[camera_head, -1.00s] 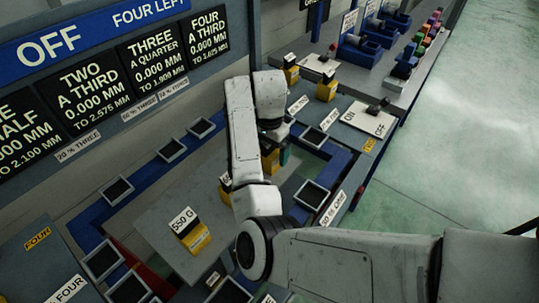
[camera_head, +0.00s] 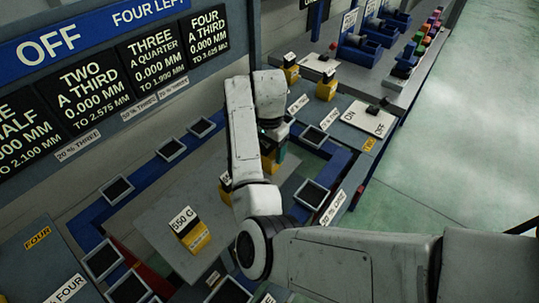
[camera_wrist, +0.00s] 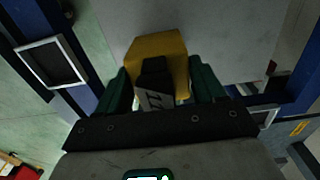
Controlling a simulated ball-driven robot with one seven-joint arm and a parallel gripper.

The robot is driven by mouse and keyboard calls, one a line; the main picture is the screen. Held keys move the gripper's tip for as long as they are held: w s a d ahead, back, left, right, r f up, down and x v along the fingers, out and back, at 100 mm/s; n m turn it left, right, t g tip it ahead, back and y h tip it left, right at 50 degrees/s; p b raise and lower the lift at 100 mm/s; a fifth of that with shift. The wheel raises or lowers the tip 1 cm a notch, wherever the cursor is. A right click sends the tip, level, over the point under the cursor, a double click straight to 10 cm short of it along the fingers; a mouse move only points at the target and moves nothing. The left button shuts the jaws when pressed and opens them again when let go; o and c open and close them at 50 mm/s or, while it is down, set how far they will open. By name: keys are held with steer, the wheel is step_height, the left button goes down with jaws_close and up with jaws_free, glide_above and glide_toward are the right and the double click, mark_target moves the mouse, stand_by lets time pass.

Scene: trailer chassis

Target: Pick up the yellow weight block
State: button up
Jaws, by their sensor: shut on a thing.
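In the wrist view a yellow weight block (camera_wrist: 160,52) with a dark top piece bearing pale lettering sits between the green fingers of my gripper (camera_wrist: 162,92). The gripper is shut on it. In the head view my gripper (camera_head: 276,152) is partly hidden by my arm, and part of the yellow block (camera_head: 268,163) shows below its wrist. Another yellow weight block (camera_head: 196,238) with a white tag reading about 550 G stands on the grey plate (camera_head: 160,205). A further yellow block, mostly hidden, shows behind my arm.
Blue rails with dark square pads (camera_head: 117,190) border the plate. More yellow blocks (camera_head: 326,88) stand on the benches at the back. A white switch plate (camera_head: 369,121) lies at the right. Open green floor (camera_head: 480,120) is on the far right.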

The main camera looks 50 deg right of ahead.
jaws_close()
steer(key=shift+r, duration=0.2)
steer(key=shift+w+r, duration=0.1)
steer(key=shift+r, duration=0.15)
steer(key=r, duration=0.3)
steer(key=shift+s+r, duration=0.35)
steer(key=s+r+p, duration=0.1)
steer(key=s+r, duration=0.3)
steer(key=s, duration=0.2)
steer(key=s+a+r+p, duration=0.1)
steer(key=s+r+p, duration=0.1)
steer(key=s+r, duration=0.2)
steer(key=s, duration=0.3)
steer(key=shift+s+a+r+p, duration=0.25)
steer(key=shift+p, duration=0.05)
